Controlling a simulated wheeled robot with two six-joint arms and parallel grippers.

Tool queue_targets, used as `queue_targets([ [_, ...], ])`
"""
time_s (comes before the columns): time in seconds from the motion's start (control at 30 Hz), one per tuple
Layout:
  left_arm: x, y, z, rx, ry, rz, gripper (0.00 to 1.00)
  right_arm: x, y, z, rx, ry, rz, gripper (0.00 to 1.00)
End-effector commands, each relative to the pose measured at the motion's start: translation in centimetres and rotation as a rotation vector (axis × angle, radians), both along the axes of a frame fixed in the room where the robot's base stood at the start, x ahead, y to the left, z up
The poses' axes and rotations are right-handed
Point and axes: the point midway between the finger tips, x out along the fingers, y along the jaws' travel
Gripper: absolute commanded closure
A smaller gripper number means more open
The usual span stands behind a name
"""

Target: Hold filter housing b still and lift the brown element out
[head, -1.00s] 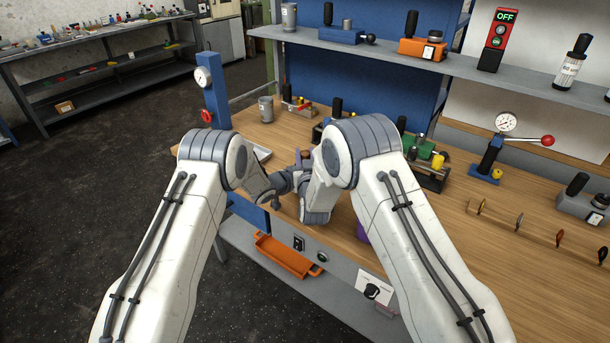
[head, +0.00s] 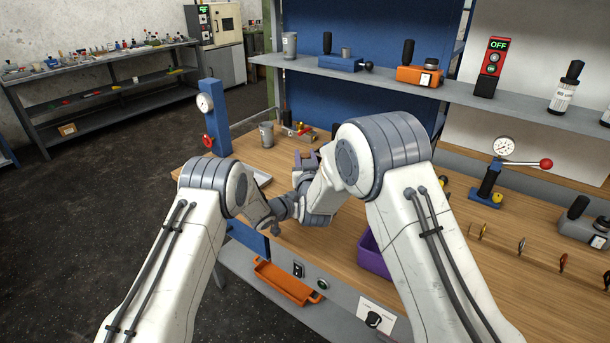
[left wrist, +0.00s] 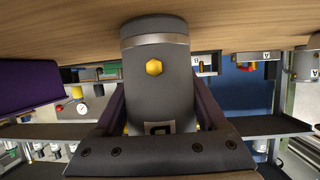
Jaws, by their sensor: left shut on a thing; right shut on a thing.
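Filter housing b (left wrist: 155,85) is a dark grey cylinder with a yellow knob and a letter label, upside down in the left wrist view. My left gripper (left wrist: 158,112) is shut around it, one purple finger on each side. In the head view my arms hide this housing, and only the left wrist and hand show. My right gripper (head: 306,160) is at the middle of the head view, over the bench, its fingers pointing away from me. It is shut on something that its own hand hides. The brown element cannot be made out in either current view.
A purple bin (head: 373,258) stands on the bench (head: 450,275) beside my right arm. A grey cup (head: 266,134) and a blue gauge post (head: 216,120) are at the back left. A lever gauge stand (head: 487,182) is at the right. A shelf (head: 400,80) runs above.

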Motion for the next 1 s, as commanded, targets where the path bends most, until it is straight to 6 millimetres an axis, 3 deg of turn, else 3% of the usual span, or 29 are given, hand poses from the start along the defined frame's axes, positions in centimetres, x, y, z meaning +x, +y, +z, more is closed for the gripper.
queue_targets([
  [0.03,0.0,0.0,0.0,0.001,0.001,0.000,1.00,0.0,0.0,1.8,0.003,-0.007,0.000,1.00],
  [0.2,0.0,0.0,0.0,0.001,0.001,0.000,1.00,0.0,0.0,6.0,0.003,-0.006,0.000,1.00],
  [0.4,0.0,0.0,0.0,0.001,0.001,0.000,1.00,0.0,0.0,9.1,0.001,-0.003,0.000,1.00],
  [0.83,0.0,0.0,0.0,0.001,0.001,0.000,1.00,0.0,0.0,10.1,-0.001,0.000,0.000,1.00],
  [0.87,0.0,0.0,0.0,0.001,0.001,0.000,0.14,0.0,0.0,10.1,-0.001,0.000,0.000,1.00],
  [0.9,0.0,0.0,0.0,0.001,0.001,0.000,0.00,0.0,0.0,10.1,-0.001,0.000,0.000,1.00],
  [1.0,0.0,0.0,0.0,0.000,0.000,0.000,0.00,0.0,0.0,10.1,0.000,0.000,0.000,1.00],
])
